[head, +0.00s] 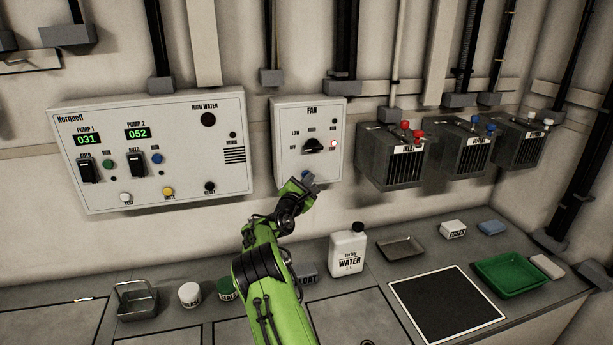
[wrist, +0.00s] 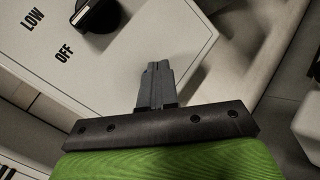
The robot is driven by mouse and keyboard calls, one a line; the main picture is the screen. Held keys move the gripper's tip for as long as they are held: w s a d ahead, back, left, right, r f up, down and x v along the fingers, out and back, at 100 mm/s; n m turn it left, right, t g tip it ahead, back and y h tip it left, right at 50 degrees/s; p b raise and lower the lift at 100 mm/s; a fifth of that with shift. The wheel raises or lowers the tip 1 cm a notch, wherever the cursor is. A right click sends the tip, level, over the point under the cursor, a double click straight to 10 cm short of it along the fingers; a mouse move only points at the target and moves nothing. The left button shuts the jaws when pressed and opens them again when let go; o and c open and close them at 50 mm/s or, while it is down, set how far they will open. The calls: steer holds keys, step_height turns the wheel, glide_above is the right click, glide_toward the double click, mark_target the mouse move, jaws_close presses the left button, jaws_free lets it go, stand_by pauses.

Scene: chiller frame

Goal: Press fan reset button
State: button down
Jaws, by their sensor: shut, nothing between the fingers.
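The fan panel (head: 285,125) is a pale box on the wall with a black rotary knob (head: 313,146). A small light (head: 334,143) glows reddish at its right side. A blue spot, seemingly the button (head: 307,174), shows at the panel's lower edge and is mostly hidden by my gripper (head: 312,182). The knob (wrist: 95,14) is at the top left. I cannot tell whether the fingertips touch the button.
The Norquell pump panel (head: 185,185) hangs left of the fan panel. Dark vented boxes (head: 392,165) with red, blue and white knobs jut out to the right. The counter below holds a white water jug (head: 347,255), a green tray (head: 512,275) and small tubs (head: 189,294).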

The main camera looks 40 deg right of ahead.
steer(key=shift+w+d, duration=0.15)
steer(key=shift+w, duration=0.05)
stand_by(0.5)
steer(key=shift+s+a, duration=0.45)
steer(key=shift+s, duration=0.3)
steer(key=shift+s+a+b, duration=0.35)
steer(key=shift+s+a, duration=0.05)
steer(key=shift+s, duration=0.3)
steer(key=shift+s+a+b, duration=0.35)
steer(key=shift+s+a, duration=0.05)
steer(key=shift+s, duration=0.35)
steer(key=shift+s+a+b, duration=0.35)
steer(key=shift+s+a, duration=0.05)
steer(key=shift+s, duration=0.3)
